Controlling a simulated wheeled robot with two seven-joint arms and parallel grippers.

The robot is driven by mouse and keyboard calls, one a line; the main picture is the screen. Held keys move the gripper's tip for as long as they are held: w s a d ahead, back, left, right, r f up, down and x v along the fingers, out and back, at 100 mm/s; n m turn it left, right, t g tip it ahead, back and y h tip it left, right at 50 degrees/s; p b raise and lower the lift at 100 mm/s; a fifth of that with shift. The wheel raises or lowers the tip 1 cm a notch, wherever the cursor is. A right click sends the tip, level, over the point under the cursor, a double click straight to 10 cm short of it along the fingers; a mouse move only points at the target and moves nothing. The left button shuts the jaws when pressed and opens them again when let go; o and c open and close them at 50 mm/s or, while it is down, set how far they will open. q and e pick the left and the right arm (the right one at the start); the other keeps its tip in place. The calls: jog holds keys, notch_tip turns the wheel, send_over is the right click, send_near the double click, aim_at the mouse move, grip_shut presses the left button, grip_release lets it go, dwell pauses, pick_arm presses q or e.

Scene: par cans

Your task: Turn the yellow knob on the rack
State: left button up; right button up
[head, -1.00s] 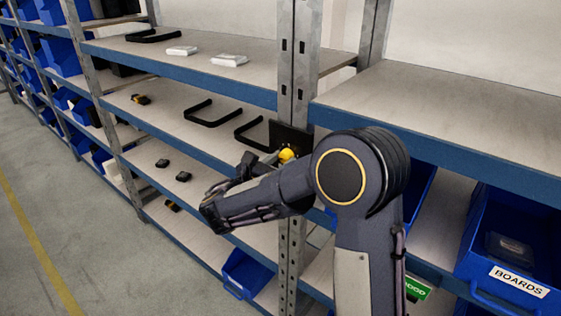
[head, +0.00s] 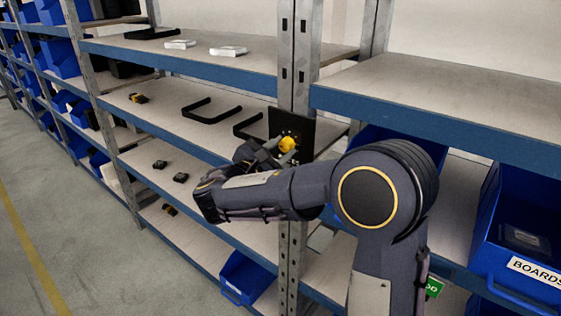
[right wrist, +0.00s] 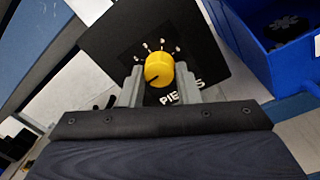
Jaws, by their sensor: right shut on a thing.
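The yellow knob (head: 288,144) sits on a black panel (head: 306,132) fixed to the rack's metal upright. In the right wrist view the yellow knob (right wrist: 159,69) has a dark pointer line toward the lower left, and light marks arc above it on the black panel (right wrist: 205,50). White lettering below the knob is partly hidden by my gripper. My right gripper (head: 281,150) is at the panel; in the right wrist view its two grey fingers (right wrist: 160,80) are on either side of the knob, shut on it. My left gripper is not in view.
Blue-edged shelves (head: 190,62) run on both sides of the upright (head: 299,60). A blue bin (head: 520,230) labelled BOARDS stands at the right. The floor at the left is clear.

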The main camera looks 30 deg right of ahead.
jog(key=shift+m+b, duration=1.3)
jog(key=o, duration=1)
jog(key=shift+c, duration=0.2)
jog(key=v, duration=0.8)
jog(key=shift+b, duration=0.45)
jog(key=shift+w, duration=0.1)
